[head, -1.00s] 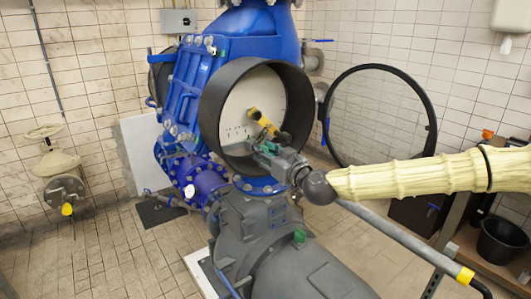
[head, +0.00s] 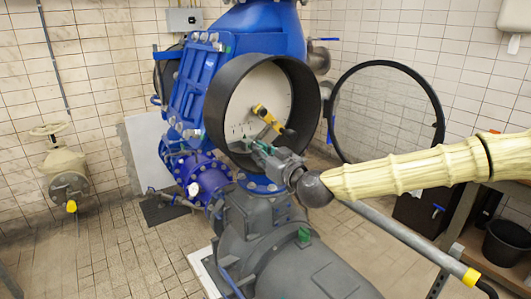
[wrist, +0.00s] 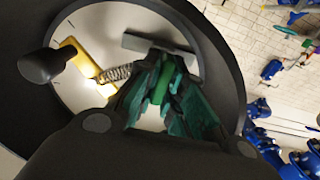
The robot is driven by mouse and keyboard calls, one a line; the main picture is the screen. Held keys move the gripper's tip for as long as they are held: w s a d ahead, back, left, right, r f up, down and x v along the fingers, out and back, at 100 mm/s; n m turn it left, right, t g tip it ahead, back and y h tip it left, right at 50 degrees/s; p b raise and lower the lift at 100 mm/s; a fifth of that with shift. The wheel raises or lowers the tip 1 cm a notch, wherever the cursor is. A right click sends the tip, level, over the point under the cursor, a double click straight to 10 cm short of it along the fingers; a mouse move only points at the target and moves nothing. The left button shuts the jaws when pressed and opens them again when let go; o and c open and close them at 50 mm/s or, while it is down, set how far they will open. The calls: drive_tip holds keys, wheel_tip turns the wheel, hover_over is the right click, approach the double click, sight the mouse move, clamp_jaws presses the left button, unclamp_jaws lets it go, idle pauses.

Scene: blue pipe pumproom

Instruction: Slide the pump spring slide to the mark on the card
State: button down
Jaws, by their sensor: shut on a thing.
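The pump spring slide sits inside the round black housing (head: 214,118), in front of the white card (head: 242,97). Its yellow bracket (head: 263,112) with a black knob shows above my gripper (head: 258,148). In the wrist view the yellow bracket (wrist: 70,58), black knob (wrist: 48,66), coil spring (wrist: 117,73) and a grey plate (wrist: 165,50) show in front of the card (wrist: 112,18). My gripper (wrist: 160,88) is shut on a bright green part of the slide, between its dark green fingers. Fingers and plate hide part of the card; I cannot make out the target mark.
The housing's rim (wrist: 225,70) surrounds the work closely. Its round glass door (head: 388,110) stands open at the right. A grey pipe body (head: 290,255) lies below, and a blue pump casing (head: 195,85) stands behind. A bench with a black bucket (head: 505,242) is at the right.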

drive_tip(key=shift+d, duration=0.1)
drive_tip(key=c, duration=1.5)
unclamp_jaws()
drive_tip(key=shift+d, duration=0.1)
drive_tip(key=v, duration=1.1)
drive_tip(key=shift+s+d, duration=0.25)
drive_tip(key=shift+s, duration=0.05)
